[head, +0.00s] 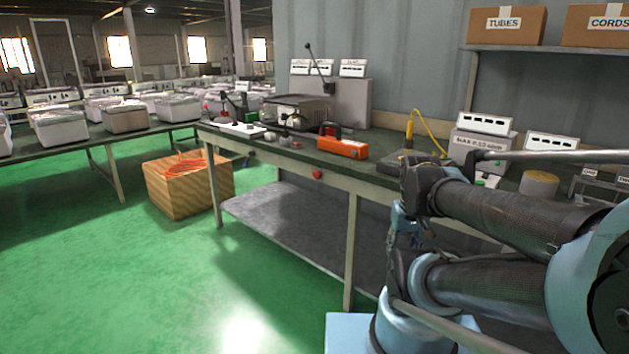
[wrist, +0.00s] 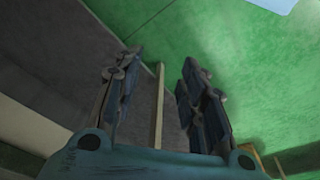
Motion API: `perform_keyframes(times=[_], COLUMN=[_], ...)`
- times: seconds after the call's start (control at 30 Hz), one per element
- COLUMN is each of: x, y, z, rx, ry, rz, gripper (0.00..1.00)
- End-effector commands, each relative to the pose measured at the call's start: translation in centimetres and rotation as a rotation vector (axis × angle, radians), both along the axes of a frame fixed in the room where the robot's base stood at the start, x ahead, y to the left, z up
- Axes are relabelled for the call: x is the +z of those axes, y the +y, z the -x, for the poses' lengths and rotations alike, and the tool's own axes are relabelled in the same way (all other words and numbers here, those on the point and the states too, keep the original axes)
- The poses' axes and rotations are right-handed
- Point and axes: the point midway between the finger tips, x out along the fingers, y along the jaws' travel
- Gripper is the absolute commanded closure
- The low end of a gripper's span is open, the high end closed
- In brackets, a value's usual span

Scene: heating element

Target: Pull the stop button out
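A red stop button (head: 317,174) shows in the head view on the front edge of the long workbench (head: 345,183). It is small there, and I cannot tell whether it is pushed in or out. In the wrist view my gripper (wrist: 160,72) has its two fingers spread apart with nothing between them. The wrist view looks down past the bench's leg to the green floor, and the button does not show there. In the head view my arm covers the right part of the bench front, and the gripper is not clearly visible.
An orange tool (head: 343,147) and a yellow-cabled device (head: 412,157) stand on the bench. A wooden crate (head: 188,188) with orange cable sits on the floor to the left. The green floor in front of the bench is clear. A lower shelf (head: 290,222) runs under the bench.

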Motion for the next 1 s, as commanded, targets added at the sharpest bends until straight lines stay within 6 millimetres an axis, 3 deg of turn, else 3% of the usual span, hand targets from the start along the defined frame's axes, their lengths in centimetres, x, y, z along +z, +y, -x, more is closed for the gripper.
perform_keyframes(times=[0.13,0.37,0.73,1.0], x=[0.9,3.1,6.6,8.3], y=[-0.2,-1.0,-1.5,0.2], z=[0.3,-3.2,-11.8,-18.9], rx=[-0.001,-0.023,-0.078,-0.121], ry=[-0.009,-0.006,-0.053,-0.135], rz=[0.017,0.116,0.318,0.453], gripper=[0.47,0.47,0.47,0.47])
